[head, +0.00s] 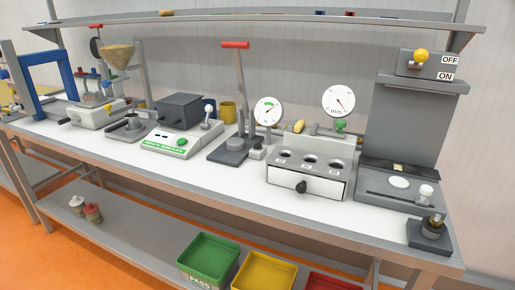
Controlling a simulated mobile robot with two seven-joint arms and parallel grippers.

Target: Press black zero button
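No button marked zero can be made out at this size. A grey and white device (185,138) with a green strip on its front edge stands left of the bench's middle. It carries a dark box (180,108), a green button (181,142) and a pale-topped lever (207,111). A dark round knob (302,187) is on the front of a white drawer box (325,183). A small dark block with a round black-and-brass knob (433,228) sits at the bench's right front corner. Neither of my grippers shows in the head view.
Two round dials (267,111) and (338,101) stand behind the drawer box. A red-handled press (236,146) is left of them. A grey stand (408,135) with an OFF/ON switch rises at right. Green (209,244) and yellow (264,258) bins sit below the white bench top.

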